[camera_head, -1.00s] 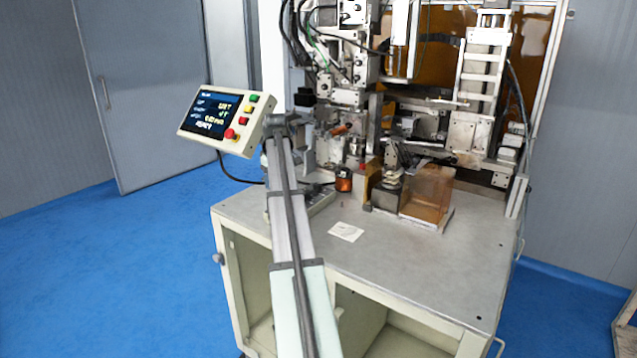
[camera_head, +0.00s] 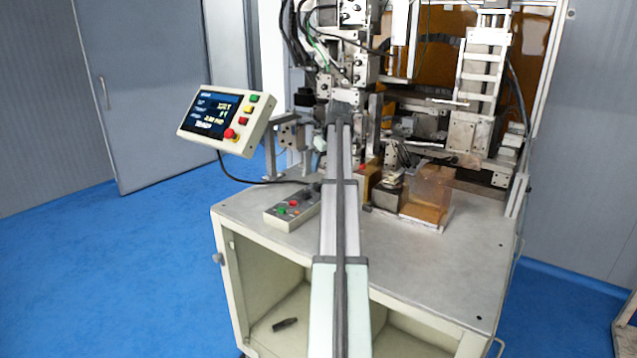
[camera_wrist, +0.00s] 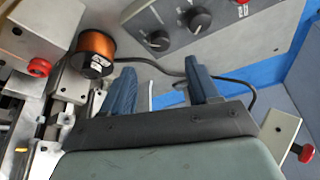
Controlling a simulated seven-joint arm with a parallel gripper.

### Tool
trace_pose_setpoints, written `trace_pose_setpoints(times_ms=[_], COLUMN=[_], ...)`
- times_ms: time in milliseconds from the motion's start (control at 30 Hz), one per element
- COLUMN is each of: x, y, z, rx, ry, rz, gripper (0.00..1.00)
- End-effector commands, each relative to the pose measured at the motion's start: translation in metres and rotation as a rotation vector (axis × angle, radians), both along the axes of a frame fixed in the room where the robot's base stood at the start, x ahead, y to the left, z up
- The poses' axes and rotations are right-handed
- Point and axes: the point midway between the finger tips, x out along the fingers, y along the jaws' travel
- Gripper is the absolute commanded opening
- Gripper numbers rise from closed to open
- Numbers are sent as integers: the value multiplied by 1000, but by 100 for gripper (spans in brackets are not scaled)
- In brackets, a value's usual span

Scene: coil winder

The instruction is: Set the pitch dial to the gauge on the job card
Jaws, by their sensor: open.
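In the wrist view my gripper (camera_wrist: 160,68) is open and empty, its two blue fingers wide apart. Beyond the fingertips is a grey control box (camera_wrist: 218,42) with two black dials, one nearer (camera_wrist: 158,40) and one farther (camera_wrist: 197,20). Their labels are not readable, so I cannot tell which is the pitch dial. Neither dial is between the fingers. In the head view the control box (camera_head: 281,219) sits on the table's left side, partly covered by my arm. The job card is hidden there, and the fingers cannot be made out.
A copper wire spool (camera_wrist: 95,50) and a red knob (camera_wrist: 38,67) lie left of the fingers in the wrist view. A screen panel (camera_head: 222,118) with coloured buttons stands at the table's left. A black cable (camera_wrist: 240,85) runs behind the fingers. The table's front right (camera_head: 430,275) is clear.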

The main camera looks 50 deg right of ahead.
Motion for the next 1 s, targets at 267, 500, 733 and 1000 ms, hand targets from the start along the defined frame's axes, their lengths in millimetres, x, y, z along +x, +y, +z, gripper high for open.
trace_pose_setpoints(times_ms=[267,500,733,1000], x=[17,28,32,32], y=[-7,-11,-13,-13], z=[-46,-73,-82,-83], rx=[1,0,-2,-2], ry=[2,1,0,0], rz=[1,1,1,1], gripper=[60,60,60,60])
